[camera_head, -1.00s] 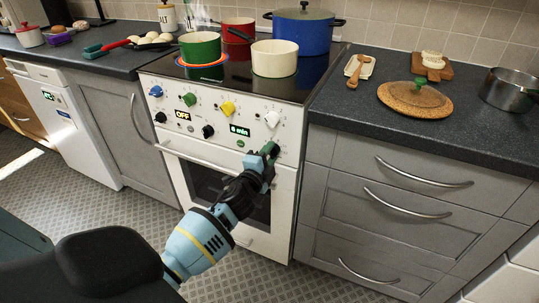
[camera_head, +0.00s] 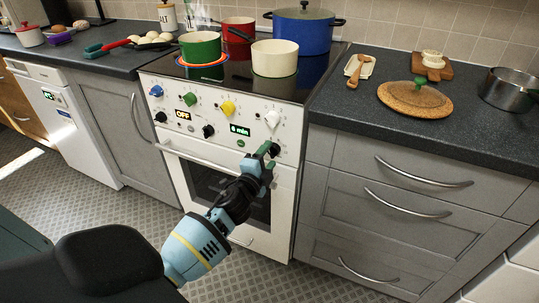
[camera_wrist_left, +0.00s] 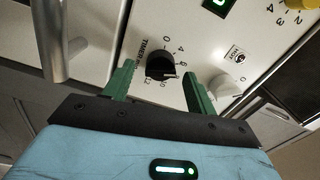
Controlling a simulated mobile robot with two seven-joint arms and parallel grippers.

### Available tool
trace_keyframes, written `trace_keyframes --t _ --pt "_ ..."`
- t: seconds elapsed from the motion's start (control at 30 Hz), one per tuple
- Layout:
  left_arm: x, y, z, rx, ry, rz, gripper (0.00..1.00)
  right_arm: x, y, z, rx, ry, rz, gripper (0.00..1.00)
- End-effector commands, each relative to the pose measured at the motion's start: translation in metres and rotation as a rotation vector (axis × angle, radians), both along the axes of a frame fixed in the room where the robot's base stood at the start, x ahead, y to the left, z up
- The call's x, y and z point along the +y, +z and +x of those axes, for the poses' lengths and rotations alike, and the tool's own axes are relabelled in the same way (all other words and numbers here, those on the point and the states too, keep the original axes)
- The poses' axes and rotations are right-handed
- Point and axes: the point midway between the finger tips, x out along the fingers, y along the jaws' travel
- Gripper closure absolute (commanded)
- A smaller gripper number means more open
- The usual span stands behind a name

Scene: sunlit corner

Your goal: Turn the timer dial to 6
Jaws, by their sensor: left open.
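The black timer dial (camera_wrist_left: 160,67) sits on the white oven panel beside the printed word TIMER, with numbers around it. In the head view the dial (camera_head: 274,149) is at the panel's lower right, partly covered by my gripper. My left gripper (camera_head: 267,154) is open in front of it. In the wrist view its two green fingers (camera_wrist_left: 159,78) stand on either side of the dial, with gaps between fingers and dial. The green timer display (camera_head: 240,130) reads 6 min. My right gripper is not in view.
A white knob (camera_head: 272,119) is close above the dial. The oven door handle (camera_head: 200,160) runs below the panel. Pots stand on the hob, including a cream one (camera_head: 274,58). The floor (camera_head: 310,283) in front is clear.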

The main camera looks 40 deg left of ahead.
Motion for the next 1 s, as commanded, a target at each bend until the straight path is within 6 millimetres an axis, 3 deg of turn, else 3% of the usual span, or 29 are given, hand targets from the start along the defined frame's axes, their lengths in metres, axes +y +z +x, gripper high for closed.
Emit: trace_keyframes --t 0.2,0.4,1.0 --pt "-0.008 0.0 -0.034 0.001 0.0 -0.001 0.43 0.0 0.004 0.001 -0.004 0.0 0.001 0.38" --pt "-0.013 0.0 -0.055 0.001 0.0 0.0 0.43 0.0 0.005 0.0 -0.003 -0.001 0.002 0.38" --pt "-0.015 0.0 -0.061 0.001 0.0 0.0 0.43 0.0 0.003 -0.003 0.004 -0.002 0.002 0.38"
